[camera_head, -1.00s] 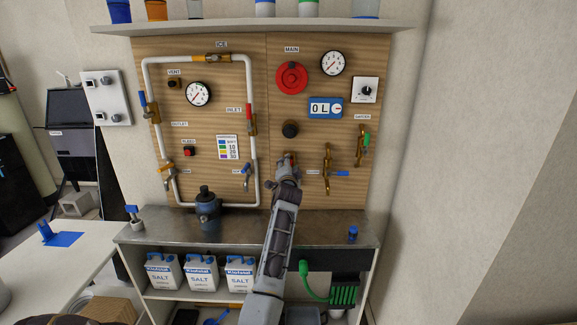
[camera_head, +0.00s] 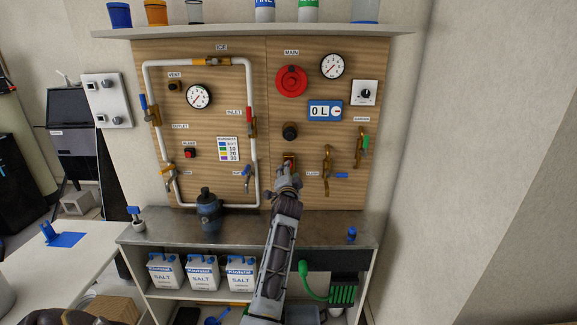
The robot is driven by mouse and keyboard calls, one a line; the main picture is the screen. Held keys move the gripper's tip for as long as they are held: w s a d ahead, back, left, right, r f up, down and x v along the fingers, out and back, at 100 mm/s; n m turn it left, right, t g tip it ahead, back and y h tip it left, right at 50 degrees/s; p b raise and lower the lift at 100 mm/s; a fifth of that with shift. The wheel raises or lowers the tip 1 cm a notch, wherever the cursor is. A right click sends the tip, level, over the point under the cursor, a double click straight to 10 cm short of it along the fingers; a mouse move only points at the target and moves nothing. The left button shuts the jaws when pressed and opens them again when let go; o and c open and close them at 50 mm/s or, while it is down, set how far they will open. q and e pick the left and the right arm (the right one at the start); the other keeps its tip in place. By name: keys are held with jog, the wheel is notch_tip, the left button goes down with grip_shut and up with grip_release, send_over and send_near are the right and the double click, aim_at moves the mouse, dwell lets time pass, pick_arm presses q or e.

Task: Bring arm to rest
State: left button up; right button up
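A metal counter (camera_head: 165,228) runs below the panel, with a dark blue-grey device (camera_head: 209,208) left of my arm. A brass valve with a blue handle (camera_head: 329,172) is to the right.

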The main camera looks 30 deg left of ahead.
pick_arm(q)
jog(key=shift+s+d, duration=0.25)
jog(key=shift+s, duration=0.2)
jog(key=shift+r, duration=0.1)
dwell(0.4)
